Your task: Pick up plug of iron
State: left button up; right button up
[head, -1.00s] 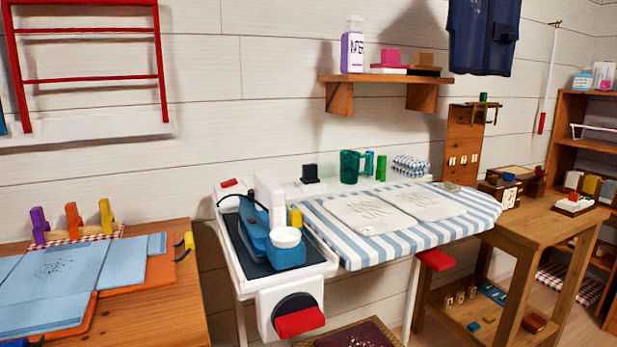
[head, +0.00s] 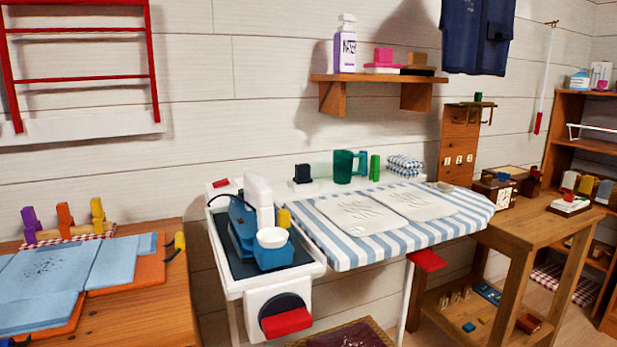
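A blue iron (head: 242,228) rests on the dark pad of a white tray (head: 222,278) at the left end of the ironing board. A dark cord loops from the iron along the tray's left side. Its far end is hard to make out. A small black block (head: 303,173) sits on a white strip behind the board. I cannot tell whether it is the plug. Neither of my grippers shows in the head view.
The striped ironing board (head: 355,250) carries two pale folded cloths (head: 358,213). A green mug (head: 343,166) stands behind it. A wooden table (head: 150,310) with blue cloth is at left, a wooden stand (head: 530,230) at right. A shelf (head: 375,78) hangs above.

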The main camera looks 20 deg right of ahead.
aim_at(303, 172)
jog(key=k+l, duration=0.1)
jog(key=l, duration=0.45)
jog(key=k+l, duration=0.1)
jog(key=l, duration=0.45)
jog(key=k+l, duration=0.1)
jog(key=l, duration=0.45)
jog(key=k+l, duration=0.1)
jog(key=l, duration=0.45)
jog(key=k+j+z, duration=0.05)
